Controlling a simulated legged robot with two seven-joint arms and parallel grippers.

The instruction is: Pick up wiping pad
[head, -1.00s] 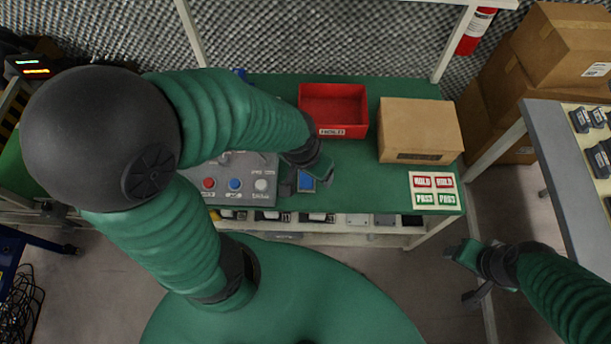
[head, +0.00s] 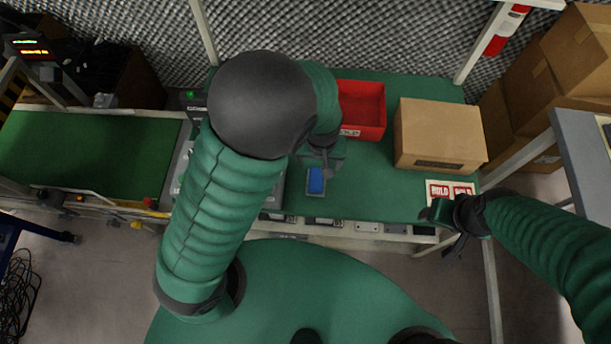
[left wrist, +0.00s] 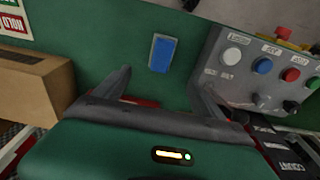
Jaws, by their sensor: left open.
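The wiping pad looks like a flat blue block (head: 316,180) lying on the green tabletop near its front edge. It also shows in the left wrist view (left wrist: 161,54), apart from both fingers and ahead of the gap between them. My left gripper (head: 327,157) is just beyond the pad in the head view, open and empty, with its fingers (left wrist: 160,92) spread wide in the wrist view. My right gripper (head: 437,213) is at the table's front right, well away from the pad. Its fingers are too small and dark to read.
A red bin (head: 362,108) and a cardboard box (head: 438,134) stand behind and right of the pad. A grey button panel (left wrist: 262,65) is close beside it. Labelled cards (head: 450,190) lie at the right.

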